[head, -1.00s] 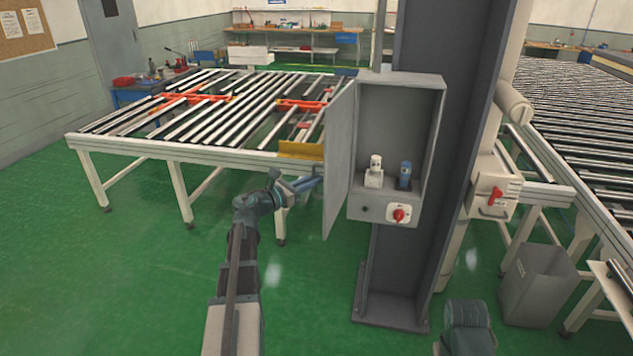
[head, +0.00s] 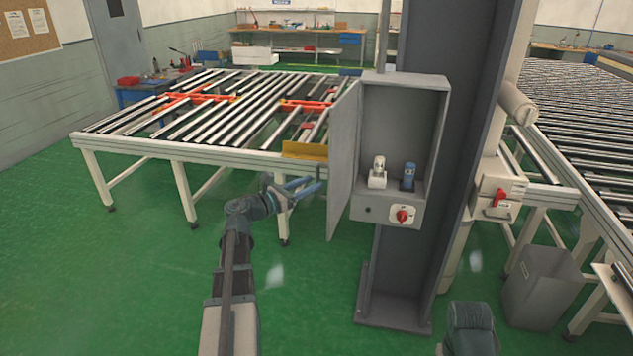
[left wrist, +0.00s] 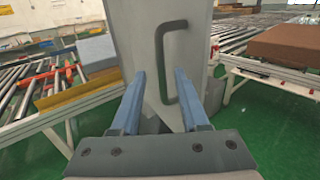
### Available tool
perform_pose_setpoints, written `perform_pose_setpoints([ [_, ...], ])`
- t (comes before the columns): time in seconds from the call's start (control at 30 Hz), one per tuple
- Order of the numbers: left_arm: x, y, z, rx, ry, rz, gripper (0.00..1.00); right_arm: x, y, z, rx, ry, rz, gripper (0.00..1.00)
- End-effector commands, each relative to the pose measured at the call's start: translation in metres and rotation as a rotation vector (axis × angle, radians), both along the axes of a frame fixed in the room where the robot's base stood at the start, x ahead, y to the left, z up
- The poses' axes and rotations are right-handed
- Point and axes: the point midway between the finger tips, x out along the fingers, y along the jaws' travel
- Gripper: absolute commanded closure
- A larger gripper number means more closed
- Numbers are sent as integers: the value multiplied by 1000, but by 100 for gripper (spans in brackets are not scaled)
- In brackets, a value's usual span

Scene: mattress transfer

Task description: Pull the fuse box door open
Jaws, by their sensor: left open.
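The grey fuse box (head: 402,120) is on a dark column in the head view. Its door (head: 342,160) stands swung wide open to the left. In the left wrist view the door's outer face (left wrist: 133,30) carries a dark D-shaped handle (left wrist: 159,65). My left gripper (head: 317,184) is just left of the door at handle height, its blue fingers apart. In the left wrist view the handle appears between and beyond the fingertips (left wrist: 161,72), and nothing is gripped. My right gripper is out of view.
Inside the box are a white device (head: 377,175) and a blue one (head: 408,176); a red rotary switch (head: 402,215) is on its lower front. A roller conveyor table (head: 180,152) stands behind my left arm. A grey bin (head: 540,285) is at right. Green floor around my left arm is clear.

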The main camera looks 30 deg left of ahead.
Motion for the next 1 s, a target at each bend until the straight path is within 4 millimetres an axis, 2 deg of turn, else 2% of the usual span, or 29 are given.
perform_pose_setpoints([
  [0.03,-14,4,0,0,0,4,55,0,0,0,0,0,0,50],
  [0.1,-29,9,0,0,0,3,55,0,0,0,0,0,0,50],
  [0.4,-80,30,0,-1,-1,3,55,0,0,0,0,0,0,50],
  [0.6,-96,36,0,-1,-1,1,55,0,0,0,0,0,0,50],
  [1.0,-98,37,0,-1,-1,-1,55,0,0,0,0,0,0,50],
])
